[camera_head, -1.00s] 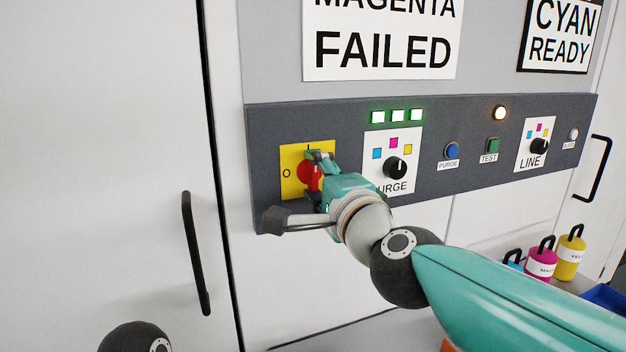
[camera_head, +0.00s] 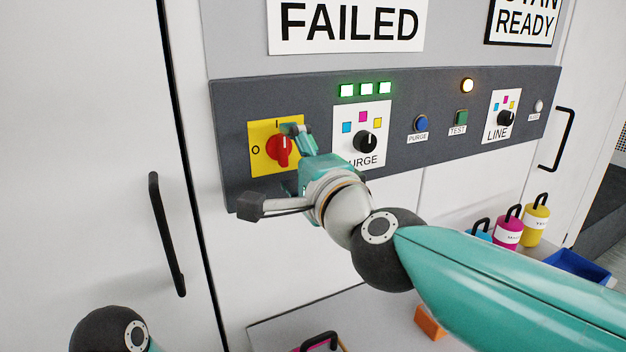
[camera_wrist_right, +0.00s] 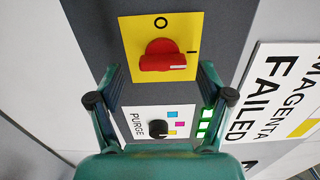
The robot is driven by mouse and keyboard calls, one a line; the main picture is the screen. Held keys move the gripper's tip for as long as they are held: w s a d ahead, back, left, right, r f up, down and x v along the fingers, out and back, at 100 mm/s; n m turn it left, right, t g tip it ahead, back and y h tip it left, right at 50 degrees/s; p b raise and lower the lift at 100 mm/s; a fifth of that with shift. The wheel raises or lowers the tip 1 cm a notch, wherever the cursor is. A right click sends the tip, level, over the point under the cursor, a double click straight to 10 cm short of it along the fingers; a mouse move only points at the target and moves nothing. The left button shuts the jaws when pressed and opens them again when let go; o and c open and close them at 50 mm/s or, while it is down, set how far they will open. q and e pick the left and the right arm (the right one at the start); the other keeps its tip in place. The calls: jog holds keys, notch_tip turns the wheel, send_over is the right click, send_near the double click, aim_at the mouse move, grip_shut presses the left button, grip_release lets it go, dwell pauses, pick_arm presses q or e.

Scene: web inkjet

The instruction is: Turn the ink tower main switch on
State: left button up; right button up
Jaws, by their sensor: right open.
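The main switch is a red knob (camera_head: 279,150) on a yellow plate (camera_head: 260,131) marked O and I, at the panel's left end. In the right wrist view, the red knob (camera_wrist_right: 160,57) has its handle lying sideways, with its white-marked end towards the I; the O is above it. My right gripper (camera_head: 300,160) is open in front of the plate. In the right wrist view its fingers (camera_wrist_right: 160,78) are spread to either side, with nothing held between them. The knob looks clear of the fingers. My left gripper is out of view.
The dark panel (camera_head: 395,104) also carries a PURGE knob (camera_head: 365,142), a blue button (camera_head: 420,123), a green TEST button (camera_head: 461,117) and a LINE knob (camera_head: 506,118). Three green lamps (camera_head: 365,89) and an amber lamp (camera_head: 467,85) are lit. Ink bottles (camera_head: 508,235) stand at lower right.

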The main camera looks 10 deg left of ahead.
jog(key=v, duration=1)
jog(key=shift+f, duration=0.1)
